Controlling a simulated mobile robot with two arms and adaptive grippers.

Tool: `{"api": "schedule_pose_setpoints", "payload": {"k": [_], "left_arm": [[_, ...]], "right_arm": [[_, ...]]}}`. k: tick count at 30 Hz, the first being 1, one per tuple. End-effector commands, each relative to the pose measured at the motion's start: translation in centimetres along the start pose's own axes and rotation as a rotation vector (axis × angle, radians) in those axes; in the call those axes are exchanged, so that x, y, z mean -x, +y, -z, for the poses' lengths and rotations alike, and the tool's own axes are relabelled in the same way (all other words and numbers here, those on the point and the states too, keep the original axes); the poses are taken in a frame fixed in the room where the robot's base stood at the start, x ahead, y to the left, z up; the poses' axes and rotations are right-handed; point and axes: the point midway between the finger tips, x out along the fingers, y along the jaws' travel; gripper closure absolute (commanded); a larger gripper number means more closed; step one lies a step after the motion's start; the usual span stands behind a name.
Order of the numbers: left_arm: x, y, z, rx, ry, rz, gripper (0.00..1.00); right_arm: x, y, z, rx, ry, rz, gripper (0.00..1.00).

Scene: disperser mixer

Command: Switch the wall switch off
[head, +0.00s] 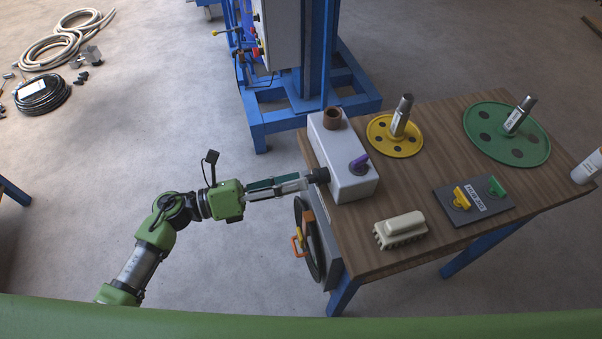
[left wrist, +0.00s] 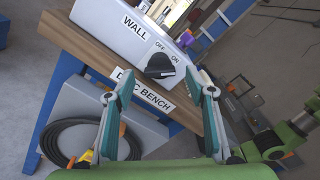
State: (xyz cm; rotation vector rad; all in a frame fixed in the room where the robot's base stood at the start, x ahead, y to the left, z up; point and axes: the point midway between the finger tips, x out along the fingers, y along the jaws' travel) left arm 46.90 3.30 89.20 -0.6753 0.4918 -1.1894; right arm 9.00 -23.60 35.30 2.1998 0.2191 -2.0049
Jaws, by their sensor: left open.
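In the left wrist view the box is labelled WALL, with OFF and ON printed above the knob. I cannot tell clearly which mark the knob points at. My left gripper (head: 310,178) is open at that end of the box in the head view. In the left wrist view its two fingers lie to either side of the knob, with the knob between and just beyond the tips; I cannot tell whether they touch it. My right gripper is in neither view.
The box stands on the left end of a wooden bench (head: 400,258), whose edge reads DISC BENCH. A hanging cable coil (left wrist: 70,148) is below.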

Motion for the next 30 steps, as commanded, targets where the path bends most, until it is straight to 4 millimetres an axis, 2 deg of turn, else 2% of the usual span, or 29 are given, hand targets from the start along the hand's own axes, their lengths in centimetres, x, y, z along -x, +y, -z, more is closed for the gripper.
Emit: {"api": "schedule_pose_setpoints", "payload": {"k": [1, 6, 16, 20, 21, 30], "left_arm": [[-0.8, -0.1, -0.2, 0.002, -0.003, 0.001, 0.5], [-2.1, 0.0, -0.1, 0.001, -0.001, 0.0, 0.5], [-2.4, 0.1, 0.0, 0.001, -0.001, -0.001, 0.5], [-2.4, 0.1, 0.0, 0.001, -0.001, -0.001, 0.84], [-2.4, 0.1, 0.0, 0.002, -0.001, -0.001, 0.88], [-2.4, 0.1, 0.0, 0.021, 0.0, -0.002, 0.88]], "right_arm": [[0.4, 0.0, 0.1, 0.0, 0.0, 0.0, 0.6], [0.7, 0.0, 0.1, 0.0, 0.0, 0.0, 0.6], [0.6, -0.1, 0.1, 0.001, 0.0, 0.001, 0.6], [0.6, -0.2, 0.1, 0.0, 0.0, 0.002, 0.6], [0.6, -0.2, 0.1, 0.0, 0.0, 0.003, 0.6], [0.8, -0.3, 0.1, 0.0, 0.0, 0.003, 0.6]]}}
